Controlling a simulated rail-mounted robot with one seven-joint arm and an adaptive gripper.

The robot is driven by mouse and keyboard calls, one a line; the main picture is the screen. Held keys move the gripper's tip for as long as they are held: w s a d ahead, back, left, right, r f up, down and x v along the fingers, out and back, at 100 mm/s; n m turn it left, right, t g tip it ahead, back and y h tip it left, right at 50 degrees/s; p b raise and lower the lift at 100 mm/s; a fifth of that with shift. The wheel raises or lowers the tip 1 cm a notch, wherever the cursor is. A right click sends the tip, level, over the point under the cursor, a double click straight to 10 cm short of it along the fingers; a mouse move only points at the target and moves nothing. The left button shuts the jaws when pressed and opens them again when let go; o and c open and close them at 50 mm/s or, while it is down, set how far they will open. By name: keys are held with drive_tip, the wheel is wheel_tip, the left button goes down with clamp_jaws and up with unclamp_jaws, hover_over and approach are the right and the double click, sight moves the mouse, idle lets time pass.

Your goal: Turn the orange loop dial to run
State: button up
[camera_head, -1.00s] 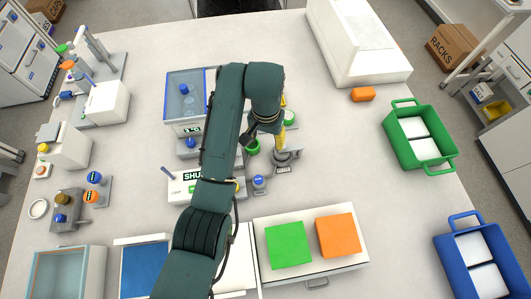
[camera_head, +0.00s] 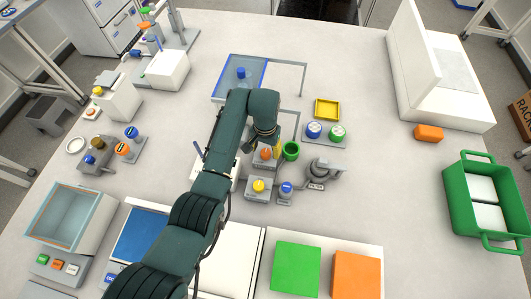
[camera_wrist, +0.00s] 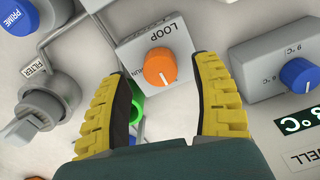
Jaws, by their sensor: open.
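The orange loop dial (camera_wrist: 160,67) sits on a light grey box (camera_wrist: 140,45) marked LOOP, with a partly hidden RUN label at its left edge in the wrist view. A pale pointer mark on the dial points toward the lower right there. My gripper (camera_wrist: 164,78) is open, with its two yellow ribbed fingers on either side of the dial's near side.
A green cup (camera_head: 291,151) stands close by, partly behind the left finger in the wrist view. A blue dial (camera_wrist: 298,74) is to the right there; a grey filter valve (camera_wrist: 40,108) and blue prime knob (camera_wrist: 18,17) are left. A yellow tray (camera_head: 327,109) lies farther back.

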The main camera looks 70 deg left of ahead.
drive_tip(key=shift+f, duration=1.35)
drive_tip(key=shift+c, duration=0.4)
clamp_jaws()
